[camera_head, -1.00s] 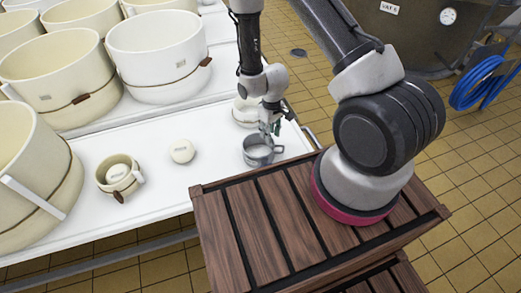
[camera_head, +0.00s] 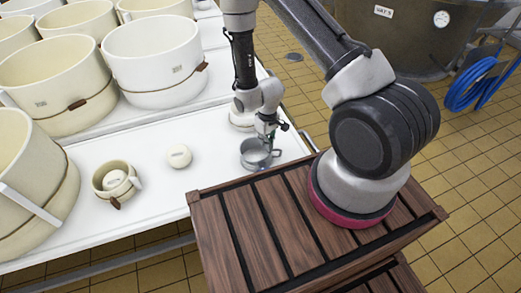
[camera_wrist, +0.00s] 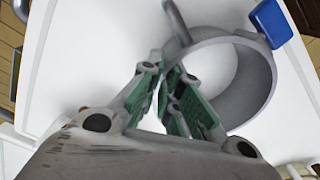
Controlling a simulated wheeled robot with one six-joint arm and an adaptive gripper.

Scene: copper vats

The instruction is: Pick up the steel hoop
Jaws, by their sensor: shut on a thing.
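The steel hoop (camera_head: 252,161) is a grey metal ring on the white table, near its edge close to the wooden slatted surface. In the wrist view the hoop (camera_wrist: 263,85) shows its open middle, a bar sticking out and a blue tab on its rim. My gripper (camera_head: 268,141) comes down from above at the hoop's far side. In the wrist view my gripper (camera_wrist: 168,80) has its green-padded fingers at the hoop's left side, shut on its wall. The exact contact is partly hidden by the fingers. I cannot tell whether the hoop is clear of the table.
A cream mug (camera_head: 102,178) and a small round cream object (camera_head: 179,156) stand left of the hoop. Large cream tubs (camera_head: 150,60) fill the back left. The brown slatted wooden surface (camera_head: 235,235) lies in front. Blue hose (camera_head: 466,88) hangs far right.

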